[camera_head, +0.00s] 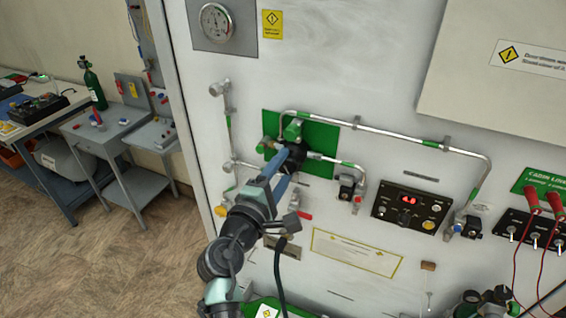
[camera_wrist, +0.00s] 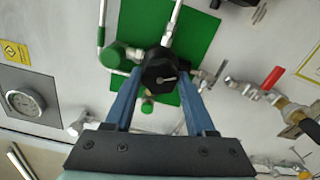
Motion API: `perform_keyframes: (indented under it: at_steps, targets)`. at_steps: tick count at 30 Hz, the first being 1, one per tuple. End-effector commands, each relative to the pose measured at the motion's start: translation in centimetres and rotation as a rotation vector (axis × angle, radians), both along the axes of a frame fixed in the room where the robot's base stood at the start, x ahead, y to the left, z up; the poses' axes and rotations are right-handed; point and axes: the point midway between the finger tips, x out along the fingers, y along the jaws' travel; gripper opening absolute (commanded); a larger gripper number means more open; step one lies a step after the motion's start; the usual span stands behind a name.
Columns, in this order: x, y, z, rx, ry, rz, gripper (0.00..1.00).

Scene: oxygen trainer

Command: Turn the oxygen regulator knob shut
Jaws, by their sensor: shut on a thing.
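The oxygen regulator knob (camera_wrist: 160,72) is black with a light pointer mark, in front of a green plate (camera_wrist: 200,32). It shows in the wrist view between the tips of my gripper (camera_wrist: 158,80), whose blue fingers are shut on it from both sides. In the head view my gripper (camera_head: 287,163) reaches the green plate (camera_head: 322,135) on the white panel, and the knob (camera_head: 297,154) is partly hidden by the fingers. A green cylindrical fitting (camera_wrist: 114,54) sits beside the knob in the wrist view.
Metal pipes (camera_head: 385,131) run across the panel around the plate. A gauge (camera_head: 216,22) is at upper left, and a control box (camera_head: 410,208) with a red display is at right.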

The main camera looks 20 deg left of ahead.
Motion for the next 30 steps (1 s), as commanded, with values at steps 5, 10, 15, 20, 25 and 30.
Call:
perform_keyframes:
  at_steps: [5, 10, 15, 20, 25, 30]
  targets:
    - [-0.01, -0.02, 0.20, -0.170, 0.007, 0.001, 0.00]
    - [-0.02, 0.00, 0.18, -0.332, 0.013, 0.002, 0.00]
    - [-0.01, -0.05, 0.14, -0.493, 0.019, 0.002, 0.00]
    - [-0.02, -0.09, 0.11, -0.645, 0.024, 0.001, 0.00]
    - [-0.03, -0.09, 0.08, -0.806, 0.030, 0.002, 0.00]
    - [-0.03, -0.12, 0.09, -0.968, 0.036, 0.002, 0.00]
